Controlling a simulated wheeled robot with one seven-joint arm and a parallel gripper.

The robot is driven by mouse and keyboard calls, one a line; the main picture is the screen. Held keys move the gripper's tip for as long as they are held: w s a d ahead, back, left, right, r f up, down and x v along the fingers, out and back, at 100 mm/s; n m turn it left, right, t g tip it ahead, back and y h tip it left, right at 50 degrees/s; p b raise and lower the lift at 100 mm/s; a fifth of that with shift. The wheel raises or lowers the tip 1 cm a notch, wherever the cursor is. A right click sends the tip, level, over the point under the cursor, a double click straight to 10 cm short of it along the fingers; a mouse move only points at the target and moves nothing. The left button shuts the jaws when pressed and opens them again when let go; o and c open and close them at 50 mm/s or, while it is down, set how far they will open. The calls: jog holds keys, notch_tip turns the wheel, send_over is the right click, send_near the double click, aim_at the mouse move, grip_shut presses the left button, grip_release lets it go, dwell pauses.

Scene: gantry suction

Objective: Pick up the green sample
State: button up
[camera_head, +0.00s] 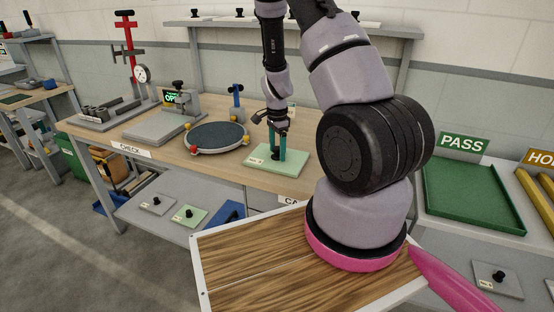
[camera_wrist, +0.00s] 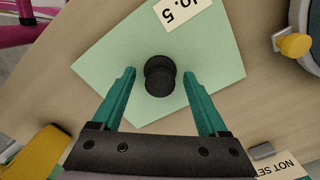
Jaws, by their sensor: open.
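The green sample (camera_head: 291,162) is a flat pale green plate lying on the wooden bench top. In the wrist view the green sample (camera_wrist: 215,60) shows a black knob (camera_wrist: 160,75) at its middle and a white label reading "NO. 5" at one edge. My gripper (camera_head: 277,153) is over the plate in the head view. In the wrist view my gripper (camera_wrist: 160,78) is open, with one teal finger on each side of the black knob and gaps between.
A round dark plate (camera_head: 217,136) with yellow and red clamps lies left of the sample. A blue device (camera_head: 236,103) stands behind. A second green plate (camera_head: 189,215) lies on the lower shelf. A green PASS tray (camera_head: 461,198) is at right.

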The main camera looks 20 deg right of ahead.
grip_shut()
